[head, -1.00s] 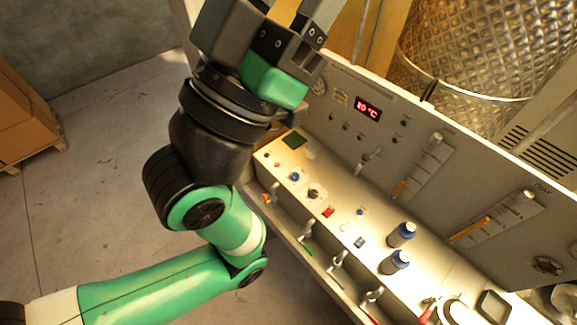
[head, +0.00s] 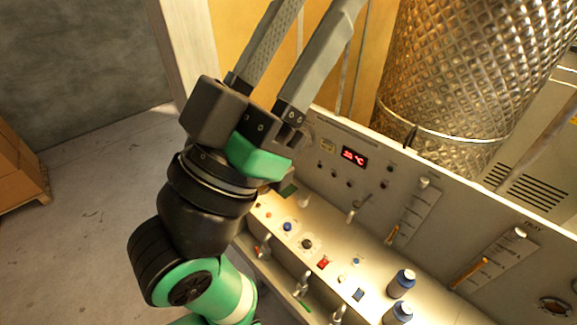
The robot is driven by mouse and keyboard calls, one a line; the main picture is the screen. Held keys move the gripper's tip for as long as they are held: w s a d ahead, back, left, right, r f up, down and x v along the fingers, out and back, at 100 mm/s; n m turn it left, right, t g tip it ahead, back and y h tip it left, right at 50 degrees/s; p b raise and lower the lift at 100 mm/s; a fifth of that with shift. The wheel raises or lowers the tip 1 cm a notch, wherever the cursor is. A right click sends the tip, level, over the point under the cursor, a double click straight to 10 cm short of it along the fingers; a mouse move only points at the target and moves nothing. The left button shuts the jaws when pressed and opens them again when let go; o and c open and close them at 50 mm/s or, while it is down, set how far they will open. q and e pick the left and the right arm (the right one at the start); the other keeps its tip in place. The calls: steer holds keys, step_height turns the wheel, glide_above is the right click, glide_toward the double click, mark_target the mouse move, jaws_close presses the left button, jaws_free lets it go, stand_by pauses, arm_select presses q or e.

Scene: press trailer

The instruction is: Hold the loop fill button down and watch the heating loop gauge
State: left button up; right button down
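A grey control panel (head: 440,215) with a sloped desk runs from the centre to the lower right. On the desk are a blue knob (head: 287,227), a black knob (head: 307,244), a red switch (head: 323,262) and a small blue button (head: 357,261). Labels are too small to read, so I cannot tell which control is loop fill or which gauge is the heating loop's. A red digital display (head: 354,157) shows a °C reading. My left gripper (head: 300,45) points upward, its fingers apart with nothing visible between them, away from the desk controls. Its tips are cut off above.
Scale gauges with orange bars (head: 485,270) are on the upright panel. A dimpled metal tank (head: 450,75) stands behind.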

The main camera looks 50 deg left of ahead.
stand_by(0.3)
arm_select(q)
jaws_close()
stand_by(1.6)
